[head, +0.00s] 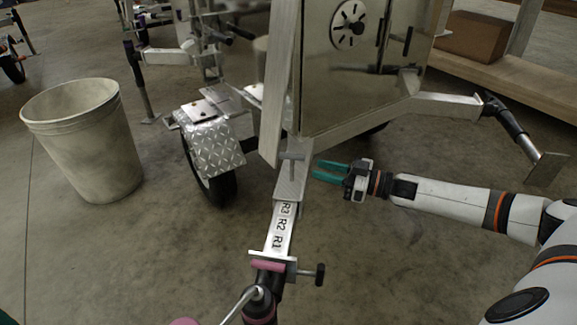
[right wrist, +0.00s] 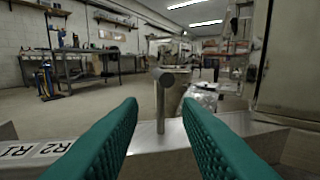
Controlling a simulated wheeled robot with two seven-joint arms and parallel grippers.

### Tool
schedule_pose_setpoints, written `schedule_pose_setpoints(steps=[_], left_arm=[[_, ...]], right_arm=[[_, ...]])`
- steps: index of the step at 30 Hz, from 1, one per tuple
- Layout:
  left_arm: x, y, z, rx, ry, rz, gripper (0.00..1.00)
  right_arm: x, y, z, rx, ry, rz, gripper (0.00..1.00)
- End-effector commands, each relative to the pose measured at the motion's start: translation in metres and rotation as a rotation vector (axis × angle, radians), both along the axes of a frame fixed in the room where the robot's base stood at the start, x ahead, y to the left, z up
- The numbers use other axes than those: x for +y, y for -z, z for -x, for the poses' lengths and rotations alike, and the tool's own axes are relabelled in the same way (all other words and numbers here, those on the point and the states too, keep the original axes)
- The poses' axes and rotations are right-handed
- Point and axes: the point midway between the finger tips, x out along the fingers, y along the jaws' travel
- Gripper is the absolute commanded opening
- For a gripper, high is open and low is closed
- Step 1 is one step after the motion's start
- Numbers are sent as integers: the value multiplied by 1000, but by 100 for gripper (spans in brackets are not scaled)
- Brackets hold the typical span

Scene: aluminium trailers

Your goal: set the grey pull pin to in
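The grey pull pin (head: 292,157) stands upright on the trailer's drawbar in the head view, just above the R3 mark. Its crossbar handle is on top and a length of bare shaft shows below it. In the right wrist view the pin (right wrist: 161,108) stands ahead, between the two teal fingers, with the round end of its handle facing me. My right gripper (head: 314,171) is open and empty, just right of the pin, with fingers pointing at it. It also shows in the right wrist view (right wrist: 160,112).
The drawbar (head: 272,236) carries R1, R2 and R3 marks and has a black knob (head: 320,274) at its near end. The trailer box (head: 345,85) rises behind the pin. A wheel fender (head: 212,145) and a bin (head: 88,140) stand left. Floor right of the drawbar is clear.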

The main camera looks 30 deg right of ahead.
Motion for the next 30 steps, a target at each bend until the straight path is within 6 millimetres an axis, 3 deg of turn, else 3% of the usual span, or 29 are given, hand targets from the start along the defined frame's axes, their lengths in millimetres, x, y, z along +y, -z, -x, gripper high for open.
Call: schedule_pose_setpoints(steps=[6,12,26,30], left_arm=[[-1,-2,-4,-42,-3,-4,29],[-2,-7,-7,-67,-4,-7,29],[-3,-10,-8,-78,-4,-8,29],[-3,-10,-8,-78,-4,-8,29]], right_arm=[[31,2,-35,-6,0,-2,31],[51,2,-58,-4,1,-1,31],[60,0,-68,-1,2,2,31],[60,1,-68,-1,2,2,10]])
